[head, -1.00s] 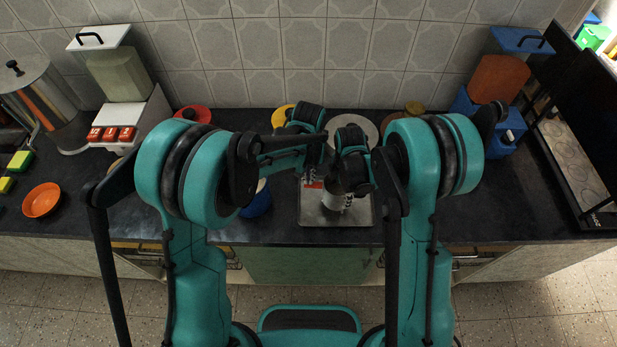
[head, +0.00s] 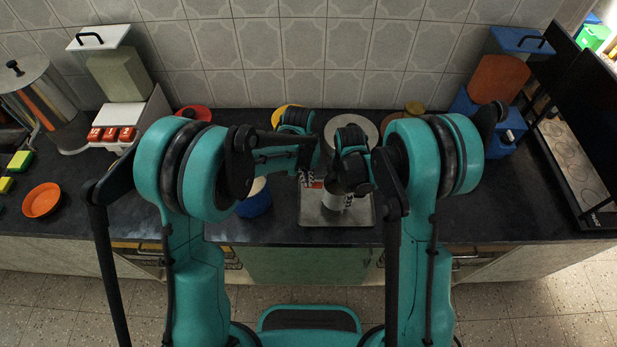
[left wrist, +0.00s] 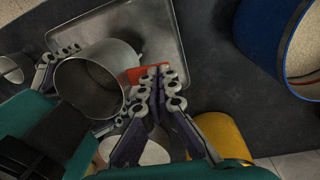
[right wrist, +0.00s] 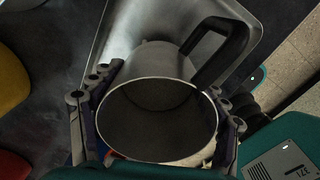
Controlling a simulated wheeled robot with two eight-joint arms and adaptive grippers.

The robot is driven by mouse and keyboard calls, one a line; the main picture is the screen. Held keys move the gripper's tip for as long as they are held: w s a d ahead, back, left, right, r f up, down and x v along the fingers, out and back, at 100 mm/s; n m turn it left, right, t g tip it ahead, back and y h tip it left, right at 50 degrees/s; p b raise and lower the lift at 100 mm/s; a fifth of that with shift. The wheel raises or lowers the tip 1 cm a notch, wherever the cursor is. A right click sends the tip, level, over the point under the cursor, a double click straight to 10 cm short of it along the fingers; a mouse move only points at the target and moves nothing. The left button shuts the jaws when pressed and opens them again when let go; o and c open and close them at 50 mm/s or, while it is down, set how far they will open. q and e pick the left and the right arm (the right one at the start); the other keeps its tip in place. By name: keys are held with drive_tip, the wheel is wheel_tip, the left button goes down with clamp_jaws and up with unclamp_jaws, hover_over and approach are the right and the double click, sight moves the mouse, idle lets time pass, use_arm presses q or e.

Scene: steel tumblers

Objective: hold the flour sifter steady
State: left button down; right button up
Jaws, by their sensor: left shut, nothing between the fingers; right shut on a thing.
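The flour sifter is a grey metal cup (right wrist: 160,118) with a black handle (right wrist: 222,52). In the right wrist view its round mouth faces the camera and its inside looks empty. My right gripper (right wrist: 160,95) is shut around its sides, a finger on each side. In the left wrist view the sifter (left wrist: 92,85) shows over the steel tray, with right gripper fingers at its sides. My left gripper (left wrist: 160,75) is shut and empty, its tips beside the sifter and an orange-red piece (left wrist: 134,74). In the head view the sifter (head: 331,199) is partly hidden by my right gripper.
The steel tray (head: 310,218) lies near the counter's front edge. A blue container with pale powder (head: 256,203) stands left of it. A pale round plate (head: 351,127) and a yellow round thing (head: 285,112) are behind. An orange bowl (head: 42,200) sits far left. Counter right of the tray is clear.

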use_arm(q)
drive_tip(key=shift+a+f+h, duration=0.15)
drive_tip(key=shift+h, duration=0.15)
drive_tip(key=shift+w+a+f+h, duration=0.15)
drive_tip(key=shift+f+h, duration=0.1)
drive_tip(key=shift+h, duration=0.3)
drive_tip(key=shift+s+a+f+h, duration=0.1)
drive_tip(key=shift+f+h, duration=0.15)
drive_tip(key=shift+h, duration=0.3)
drive_tip(key=shift+f, duration=0.45)
drive_tip(key=shift+r, duration=0.8)
drive_tip(key=d+v, duration=0.2)
drive_tip(key=v, duration=1.1)
drive_tip(key=shift+r, duration=0.75)
